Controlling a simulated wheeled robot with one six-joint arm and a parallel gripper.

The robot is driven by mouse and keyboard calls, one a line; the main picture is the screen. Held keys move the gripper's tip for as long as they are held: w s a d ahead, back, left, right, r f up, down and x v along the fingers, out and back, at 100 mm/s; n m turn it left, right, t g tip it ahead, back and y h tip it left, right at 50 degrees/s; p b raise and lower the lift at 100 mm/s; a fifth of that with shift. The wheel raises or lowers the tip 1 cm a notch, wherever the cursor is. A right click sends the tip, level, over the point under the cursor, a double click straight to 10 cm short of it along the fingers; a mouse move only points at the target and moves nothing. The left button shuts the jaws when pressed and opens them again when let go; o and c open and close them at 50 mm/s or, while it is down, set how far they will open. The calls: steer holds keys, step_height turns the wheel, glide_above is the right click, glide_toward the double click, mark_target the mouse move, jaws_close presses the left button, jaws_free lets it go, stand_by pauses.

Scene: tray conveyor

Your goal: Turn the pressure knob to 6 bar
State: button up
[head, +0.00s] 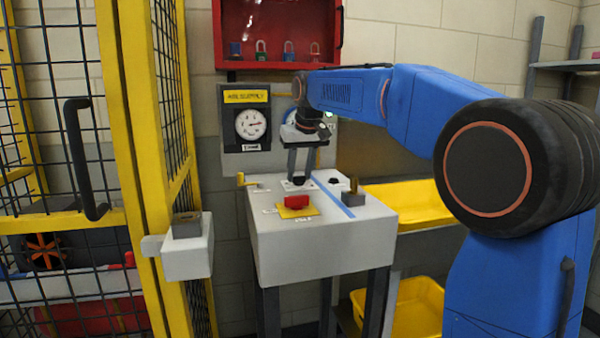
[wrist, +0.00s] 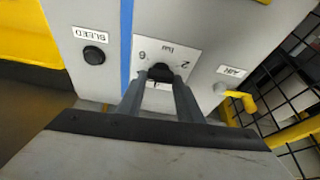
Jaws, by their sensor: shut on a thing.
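The pressure knob (wrist: 160,71) is a black knob on a white dial plate (wrist: 181,47) marked 2, 6 and bar on the grey console. In the wrist view my gripper (wrist: 159,78) is shut on the knob, one finger on each side. In the head view my gripper (head: 299,178) reaches down onto the console top (head: 330,222), and its fingers hide most of the knob. The knob's pointer direction cannot be made out. A round gauge (head: 250,124) under an air supply label is on the wall panel behind; its needle points to the right.
A black bleed button (wrist: 94,55) and a yellow air lever (wrist: 240,101) flank the dial, with a blue stripe (wrist: 126,40) beside it. A red part (head: 296,202) sits on the console's yellow plate. A yellow mesh cage (head: 135,120) stands at left, yellow bins (head: 412,306) at right.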

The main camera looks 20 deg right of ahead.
steer(key=m+h, duration=0.1)
steer(key=m, duration=0.2)
steer(key=shift+a+m, duration=0.1)
steer(key=shift+m, duration=0.2)
steer(key=shift+m+g+h, duration=0.4)
steer(key=shift+m+h, duration=0.4)
steer(key=shift+m, duration=0.9)
steer(key=o, duration=1.1)
steer(key=shift+r, duration=0.1)
steer(key=v, duration=1.7)
steer(key=shift+a, duration=0.15)
steer(key=shift+s, duration=0.1)
